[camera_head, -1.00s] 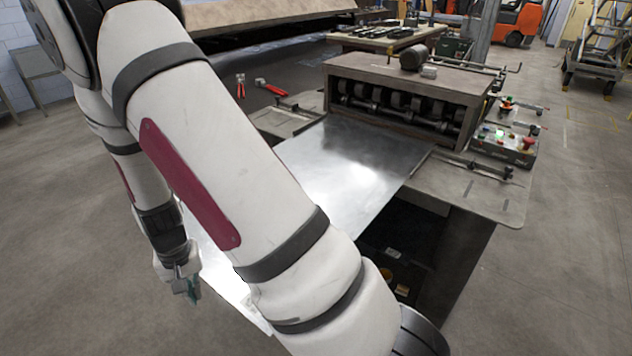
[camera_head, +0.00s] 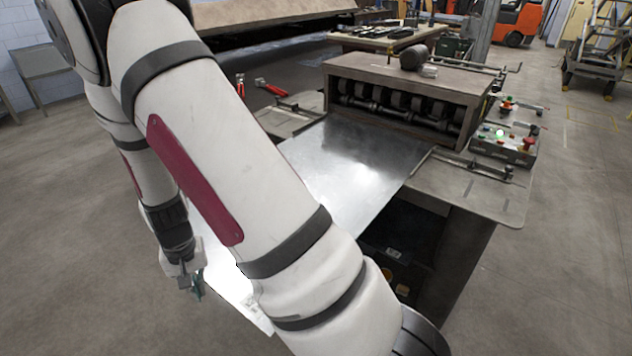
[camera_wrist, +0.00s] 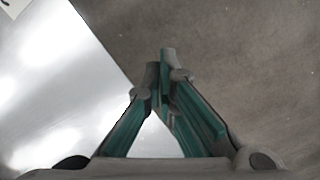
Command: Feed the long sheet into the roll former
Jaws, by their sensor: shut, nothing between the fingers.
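The long sheet (camera_head: 350,170) is a flat, shiny metal sheet. Its far end lies on the machine's table at the front of the roll former (camera_head: 400,100), under the row of dark rollers; I cannot tell how far in it reaches. Its near part stretches toward me and is partly hidden behind my arm. My gripper (camera_head: 197,292) is at the lower left, by the sheet's near left side. In the wrist view, my gripper (camera_wrist: 166,62) has its green-padded fingers shut and empty, beside the edge of the sheet (camera_wrist: 60,90), with grey floor beyond.
A control box (camera_head: 505,145) with a lit green button and a red knob sits right of the roll former. Red-handled tools (camera_head: 270,87) lie behind the sheet. A side guide (camera_head: 475,165) is on the table. Open floor lies to the left and right.

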